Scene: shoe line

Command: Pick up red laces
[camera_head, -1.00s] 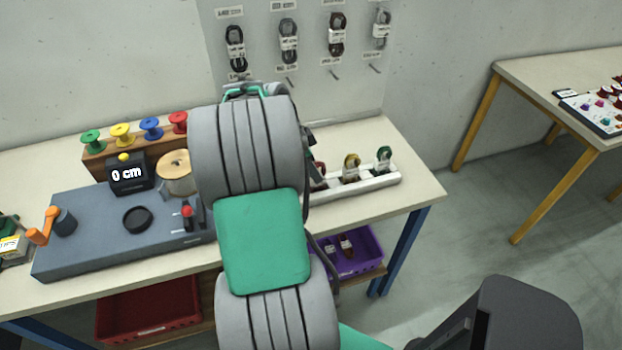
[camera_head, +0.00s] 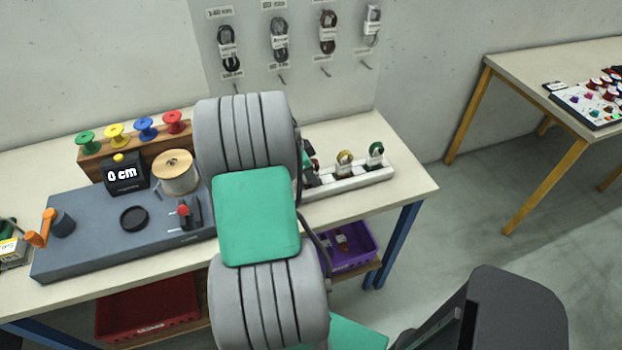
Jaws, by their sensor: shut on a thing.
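A white rack (camera_head: 347,180) at the right end of the bench holds small lace bundles. My grey and green arm reaches over the bench and covers the left part of the rack. My gripper is hidden behind the arm, so its fingers and anything in them do not show.
A blue-grey measuring machine (camera_head: 100,235) with a "0 cm" display (camera_head: 124,174) and wooden spool (camera_head: 174,172) fills the left. Coloured spools (camera_head: 145,127) stand behind. Laces (camera_head: 279,40) hang on the wall panel. Below are a purple crate (camera_head: 362,262) and a red crate (camera_head: 148,312).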

